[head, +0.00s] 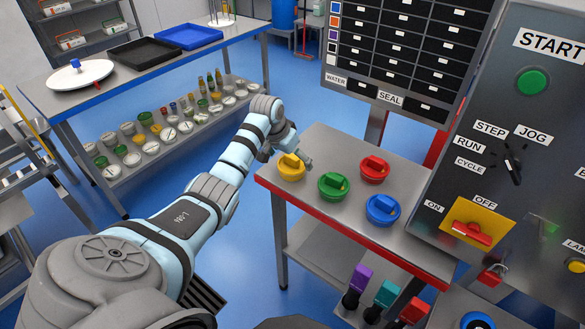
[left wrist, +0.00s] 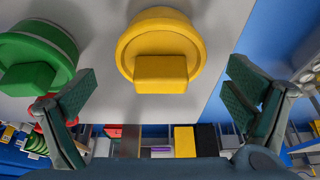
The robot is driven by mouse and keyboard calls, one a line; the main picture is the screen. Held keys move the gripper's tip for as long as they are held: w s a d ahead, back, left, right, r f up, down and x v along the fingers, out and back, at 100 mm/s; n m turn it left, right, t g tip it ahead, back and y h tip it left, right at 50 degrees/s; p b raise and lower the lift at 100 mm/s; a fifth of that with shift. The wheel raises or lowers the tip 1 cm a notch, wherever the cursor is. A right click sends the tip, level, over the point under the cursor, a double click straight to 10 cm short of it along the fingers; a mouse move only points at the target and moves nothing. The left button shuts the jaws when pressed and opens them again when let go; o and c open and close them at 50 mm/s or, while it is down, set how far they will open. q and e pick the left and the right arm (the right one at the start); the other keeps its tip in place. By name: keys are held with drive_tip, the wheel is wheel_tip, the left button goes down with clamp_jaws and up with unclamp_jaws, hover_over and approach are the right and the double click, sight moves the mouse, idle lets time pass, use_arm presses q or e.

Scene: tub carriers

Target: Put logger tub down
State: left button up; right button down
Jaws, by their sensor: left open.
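A yellow tub (head: 291,171) with a block handle on top stands upright on the small grey table, near its left edge. It shows in the left wrist view (left wrist: 160,45) too. A green tub (head: 333,187), a red tub (head: 374,171) and a blue tub (head: 382,210) stand beside it. I cannot tell by a label which is the logger tub. My left gripper (head: 298,154) is at the yellow tub; in the left wrist view its open fingers (left wrist: 161,88) are spread to either side of the handle, apart from it. My right gripper is not in view.
The small table (head: 415,247) has a red edge and bare room at its front right. A control panel (head: 510,130) stands at the right. A long bench (head: 215,42) at the back left holds trays and a white disc (head: 81,75); several small tubs fill its lower shelf.

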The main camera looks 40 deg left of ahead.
use_arm(q)
drive_tip(key=shift+x, duration=1.1)
drive_tip(key=shift+r, duration=0.1)
drive_tip(key=c, duration=1.5)
